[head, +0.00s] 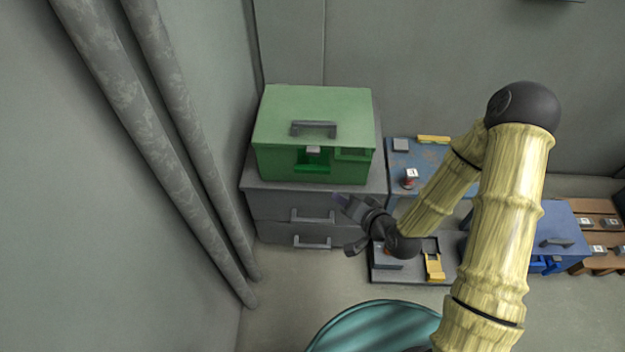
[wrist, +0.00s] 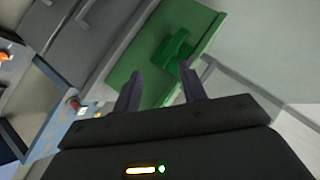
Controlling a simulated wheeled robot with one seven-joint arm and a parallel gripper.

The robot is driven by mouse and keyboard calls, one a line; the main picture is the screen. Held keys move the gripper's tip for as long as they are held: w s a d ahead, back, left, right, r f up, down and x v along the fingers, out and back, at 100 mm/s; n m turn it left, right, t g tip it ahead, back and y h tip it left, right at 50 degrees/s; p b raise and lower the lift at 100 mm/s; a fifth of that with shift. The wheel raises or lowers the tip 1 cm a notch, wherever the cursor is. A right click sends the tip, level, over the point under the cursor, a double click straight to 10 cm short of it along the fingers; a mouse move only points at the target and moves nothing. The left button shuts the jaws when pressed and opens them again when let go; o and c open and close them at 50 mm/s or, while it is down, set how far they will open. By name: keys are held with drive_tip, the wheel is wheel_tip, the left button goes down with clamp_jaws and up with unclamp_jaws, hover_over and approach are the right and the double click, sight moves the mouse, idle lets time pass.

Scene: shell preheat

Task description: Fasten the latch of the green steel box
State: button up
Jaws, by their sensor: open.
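The green steel box (head: 275,160) stands on top of a grey drawer cabinet at the back left, with its lid down and a grey handle (head: 313,129) on the lid. A bright green latch part (head: 314,166) with a small grey piece (head: 313,149) above it is at the middle of its front. In the wrist view the box (wrist: 153,54) fills the middle, with the latch (wrist: 178,48) beyond the fingertips. My gripper (head: 345,201) is open and empty, in front of the box and below the latch; its fingers (wrist: 158,84) are apart. Whether the latch is fastened is unclear.
The grey cabinet (head: 270,206) has two drawer handles. A blue worn surface (head: 430,163) with small items lies to the right, and a grey tray (head: 415,272) with a yellow part sits below my wrist. Grey pipes (head: 170,130) run along the left wall.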

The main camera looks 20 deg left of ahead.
sight(314, 172)
wheel_tip(314, 172, down, 6)
drive_tip(key=s+a+m+t+y+b, duration=0.1)
drive_tip(key=a+m+t+b, duration=0.1)
drive_tip(key=m+t+b, duration=0.4)
drive_tip(key=m+b, duration=0.1)
drive_tip(key=m, duration=0.2)
drive_tip(key=shift+s+a+m+t+y, duration=0.3)
drive_tip(key=shift+a+t, duration=0.05)
drive_tip(key=shift+t, duration=0.05)
drive_tip(key=shift+w+b, duration=0.1)
drive_tip(key=shift+b, duration=0.2)
drive_tip(key=b+x, duration=0.5)
drive_tip(key=x, duration=1.2)
drive_tip(key=shift+a, duration=0.1)
drive_tip(key=shift+w, duration=0.1)
clamp_jaws()
